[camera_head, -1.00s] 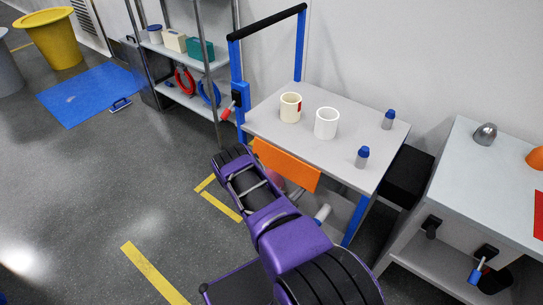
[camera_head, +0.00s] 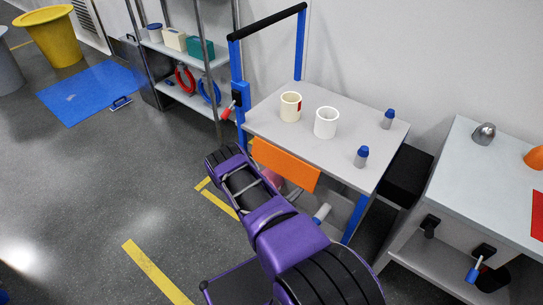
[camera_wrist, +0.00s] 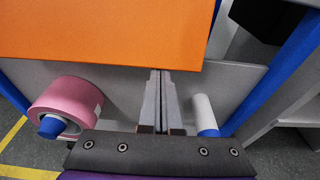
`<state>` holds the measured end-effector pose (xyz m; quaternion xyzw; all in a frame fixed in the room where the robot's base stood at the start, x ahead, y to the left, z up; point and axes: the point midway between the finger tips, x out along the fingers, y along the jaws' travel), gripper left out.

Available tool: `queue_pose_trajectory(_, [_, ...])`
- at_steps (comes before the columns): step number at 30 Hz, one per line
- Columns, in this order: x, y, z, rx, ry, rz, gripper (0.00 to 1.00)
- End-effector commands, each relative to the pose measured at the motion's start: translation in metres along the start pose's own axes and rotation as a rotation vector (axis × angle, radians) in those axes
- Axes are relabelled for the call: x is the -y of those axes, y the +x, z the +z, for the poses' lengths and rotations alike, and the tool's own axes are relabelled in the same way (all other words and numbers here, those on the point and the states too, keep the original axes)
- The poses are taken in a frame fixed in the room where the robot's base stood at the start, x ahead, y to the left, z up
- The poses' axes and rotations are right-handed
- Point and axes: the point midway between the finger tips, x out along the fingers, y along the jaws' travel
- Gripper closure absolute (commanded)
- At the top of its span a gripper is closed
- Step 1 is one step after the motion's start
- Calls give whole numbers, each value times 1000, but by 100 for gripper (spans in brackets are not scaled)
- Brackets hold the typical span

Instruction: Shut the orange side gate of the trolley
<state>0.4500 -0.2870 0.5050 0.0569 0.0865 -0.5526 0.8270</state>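The trolley (camera_head: 345,150) has a grey top, blue posts and a black handle bar. Its orange side gate (camera_head: 285,164) is a flat panel along the near long side, slanting below the top's edge. In the wrist view the orange gate (camera_wrist: 105,28) fills the upper left, its lower edge crossing the middle. My gripper (camera_wrist: 160,75) has its two fingers side by side, pressed together with nothing seen between them. The fingertips are at the gate's lower edge in the picture; I cannot tell whether they touch it. In the head view my arm hides the gripper.
A pink roll (camera_wrist: 68,103) and a white cylinder (camera_wrist: 204,115) are on the lower shelf, either side of my fingers. Two mugs (camera_head: 326,122) and two blue-capped bottles (camera_head: 361,157) stand on top. A grey bench (camera_head: 480,175) is at right.

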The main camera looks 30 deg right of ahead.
Motion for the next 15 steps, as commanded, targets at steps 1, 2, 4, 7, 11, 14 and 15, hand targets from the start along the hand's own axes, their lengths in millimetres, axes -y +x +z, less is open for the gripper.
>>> queue_pose_trajectory(1, [0, 2, 7, 16, 3, -1, 100])
queue_pose_trajectory(2, [0, 2, 7, 17, 3, -1, 100])
queue_pose_trajectory(4, [-1, 1, 7, 17, 3, -1, 100])
queue_pose_trajectory(7, [-1, -6, 3, 17, 2, 1, 100])
queue_pose_trajectory(11, [-1, -19, -3, 15, 2, 1, 100])
queue_pose_trajectory(14, [-1, -29, -8, 11, 1, 1, 100])
queue_pose_trajectory(15, [-1, -33, -10, 11, 1, 1, 100])
